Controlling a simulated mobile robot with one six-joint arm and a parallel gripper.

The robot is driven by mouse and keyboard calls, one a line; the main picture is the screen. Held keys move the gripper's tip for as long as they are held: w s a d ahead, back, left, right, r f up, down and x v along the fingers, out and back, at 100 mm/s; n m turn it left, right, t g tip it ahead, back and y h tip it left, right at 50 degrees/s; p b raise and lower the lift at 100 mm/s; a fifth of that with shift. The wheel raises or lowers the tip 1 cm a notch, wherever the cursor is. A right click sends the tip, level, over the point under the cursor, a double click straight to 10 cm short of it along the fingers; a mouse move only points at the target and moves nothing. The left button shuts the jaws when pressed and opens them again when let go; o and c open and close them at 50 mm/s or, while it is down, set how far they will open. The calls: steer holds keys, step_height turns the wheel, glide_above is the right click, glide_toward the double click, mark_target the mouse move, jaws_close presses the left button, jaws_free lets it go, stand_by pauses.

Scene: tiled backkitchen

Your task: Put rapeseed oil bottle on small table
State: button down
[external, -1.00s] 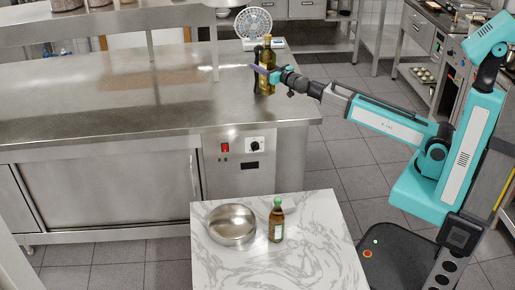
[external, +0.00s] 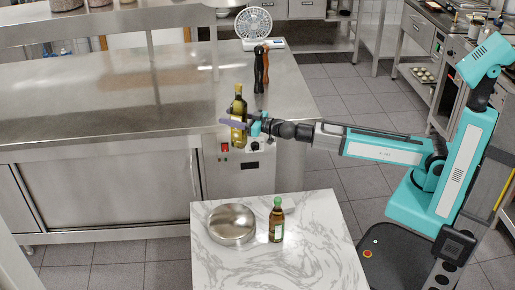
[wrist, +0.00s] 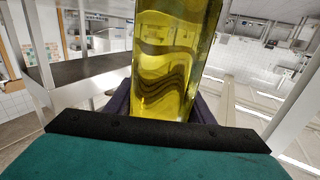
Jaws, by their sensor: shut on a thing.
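The small table (external: 315,235) has a white marbled top and stands in front of the counter.
A steel bowl (external: 232,224) and a green-capped bottle (external: 276,220) stand on the small table. Its right and front parts are clear.

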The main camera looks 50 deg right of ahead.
steer(key=s+a+f+n+g+y+b, duration=0.25)
steer(key=s+a+f, duration=0.25)
steer(key=s+a, duration=0.5)
steer(key=s+a+f+n+g+y+b, duration=0.15)
steer(key=s+a+f+y+b, duration=0.35)
steer(key=a, duration=1)
steer(key=s+a+f+n+g+y+b, duration=0.2)
steer(key=s+a+f, duration=0.3)
steer(key=s, duration=0.5)
steer(key=s+a+f+n+g+y+b, duration=0.2)
steer(key=s+a+f+n+g+b, duration=0.1)
steer(key=s+a, duration=0.5)
step_height(320, 180, down, 3)
steer(key=shift+s+a+r+n+g, duration=0.1)
steer(key=shift+s+a+n+g, duration=0.2)
steer(key=shift+s+n+g, duration=0.45)
steer(key=shift+s, duration=0.25)
steer(key=shift+f+b, duration=1.8)
steer(key=shift+f, duration=0.3)
steer(key=shift+f+b, duration=1.65)
steer(key=shift+f, duration=0.3)
